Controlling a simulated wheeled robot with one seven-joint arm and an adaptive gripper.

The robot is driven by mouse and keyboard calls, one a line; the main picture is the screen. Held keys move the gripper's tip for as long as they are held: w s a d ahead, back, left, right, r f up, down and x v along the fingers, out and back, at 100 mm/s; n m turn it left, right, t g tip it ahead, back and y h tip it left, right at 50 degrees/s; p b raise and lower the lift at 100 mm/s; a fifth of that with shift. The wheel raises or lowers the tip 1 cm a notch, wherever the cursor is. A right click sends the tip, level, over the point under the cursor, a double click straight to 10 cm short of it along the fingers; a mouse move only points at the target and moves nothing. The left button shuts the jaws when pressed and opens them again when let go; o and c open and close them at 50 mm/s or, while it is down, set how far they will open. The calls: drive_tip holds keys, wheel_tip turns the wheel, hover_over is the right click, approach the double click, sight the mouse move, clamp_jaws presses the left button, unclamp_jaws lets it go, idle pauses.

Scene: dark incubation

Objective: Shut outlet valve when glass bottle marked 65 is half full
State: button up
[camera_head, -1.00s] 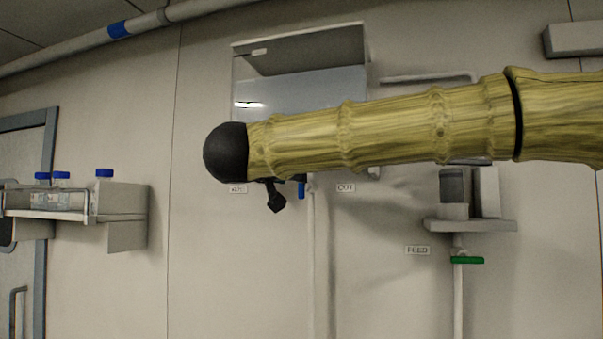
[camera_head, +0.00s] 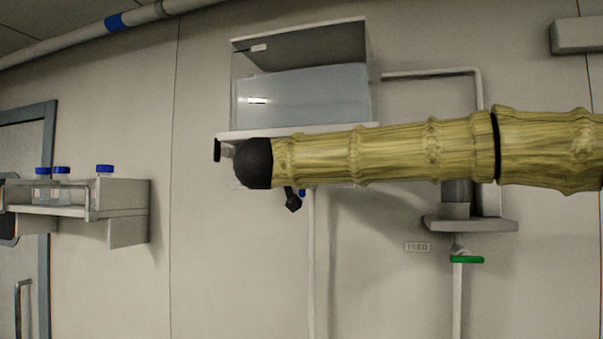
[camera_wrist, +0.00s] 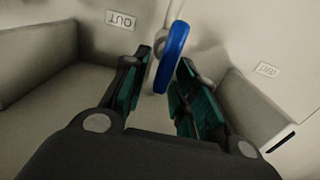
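The outlet valve's blue handle (camera_wrist: 172,58) shows in the wrist view beside the OUT label (camera_wrist: 121,20). A small bit of blue (camera_head: 302,193) shows under my arm in the head view. My gripper (camera_wrist: 164,62) is open, its two dark green-lined fingers apart, with the handle at the gap between the fingertips. I cannot tell whether they touch it. In the head view only a black part of my gripper shows below the arm. Blue-capped bottles (camera_head: 62,188) stand on the left shelf; no 65 mark or fill level is readable.
A tank (camera_head: 300,97) holding pale liquid sits on a wall shelf above my arm. A green handle (camera_head: 467,260) by the FEED label (camera_head: 417,247) is on a pipe at right. The left bottle shelf (camera_head: 125,197) juts out. The wall below my arm is mostly clear.

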clamp_jaws()
drive_tip(key=f+m+b, duration=0.1)
drive_tip(key=m+b, duration=0.3)
drive_tip(key=m, duration=0.2)
drive_tip(key=d+m+b, duration=0.1)
drive_tip(key=m+b, duration=0.4)
drive_tip(key=m, duration=0.1)
drive_tip(key=d+f+m+b, duration=0.1)
drive_tip(key=m+b, duration=0.4)
drive_tip(key=shift+s+d+f+m, duration=0.2)
drive_tip(key=shift+s+f+m, duration=0.15)
drive_tip(key=shift+m, duration=0.05)
idle(0.5)
drive_tip(key=shift+o, duration=1.7)
unclamp_jaws()
